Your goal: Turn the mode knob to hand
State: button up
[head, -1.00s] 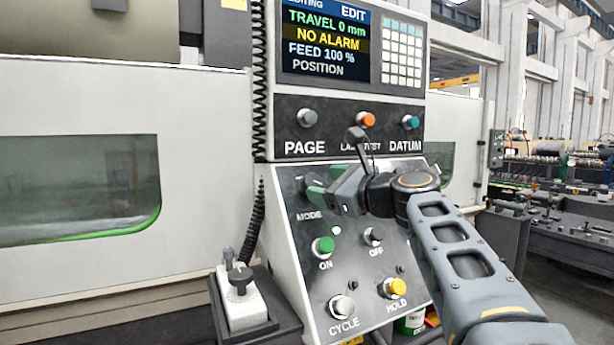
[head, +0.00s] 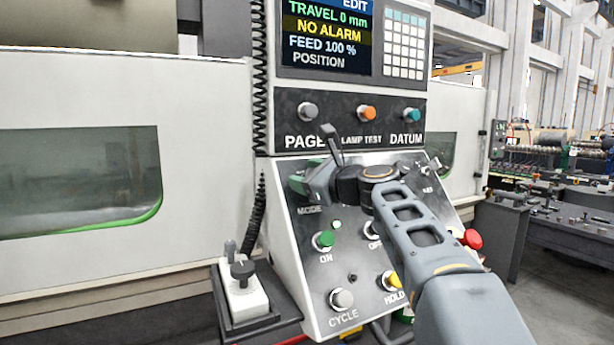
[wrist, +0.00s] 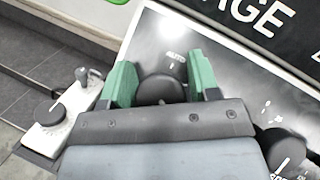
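The mode knob (wrist: 160,90) is black and round and sits on the dark sloping panel, with the label AUTO and a tick mark above it in the wrist view. My gripper (wrist: 161,84) has its two green fingers on either side of the knob. They are very near its sides, and I cannot tell whether they touch it. In the head view my gripper (head: 305,184) is at the upper left of the sloping panel (head: 285,215), above the label MODE, and hides the knob. The knob's pointer and the word "hand" cannot be made out.
A green ON button (head: 324,240), a CYCLE button (head: 342,299) and a yellow HOLD button (head: 391,281) lie below. A red button (head: 471,239) is to the right. A white box with a black knob (head: 242,270) stands left. Another dark knob (wrist: 284,146) is right in the wrist view.

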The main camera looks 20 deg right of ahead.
jog(key=c, duration=0.6)
jog(key=shift+c, duration=0.2)
jog(key=shift+n+g, duration=0.3)
jog(key=n+g+y+p, duration=0.1)
jog(key=n, duration=0.1)
jog(key=n+g, duration=0.1)
jog(key=n, duration=0.1)
jog(key=shift+s+a+r+y+p, duration=0.1)
jog(key=shift+r+y+p, duration=0.05)
jog(key=shift+y+p, duration=0.25)
jog(key=n+g+p, duration=0.2)
jog(key=n, duration=0.1)
jog(key=shift+s+a+y, duration=0.1)
jog(key=shift+y, duration=0.3)
jog(key=n+g+p, duration=0.2)
jog(key=n, duration=0.1)
jog(key=shift+s+n+g+p, duration=0.1)
jog(key=shift+n+g+p, duration=0.2)
jog(key=shift+p, duration=0.1)
jog(key=shift+s+f+n+g+p, duration=0.1)
jog(key=shift+f+n+g+p, duration=0.2)
jog(key=shift+n+g+p, duration=0.7)
jog(key=shift+n+h, duration=0.3)
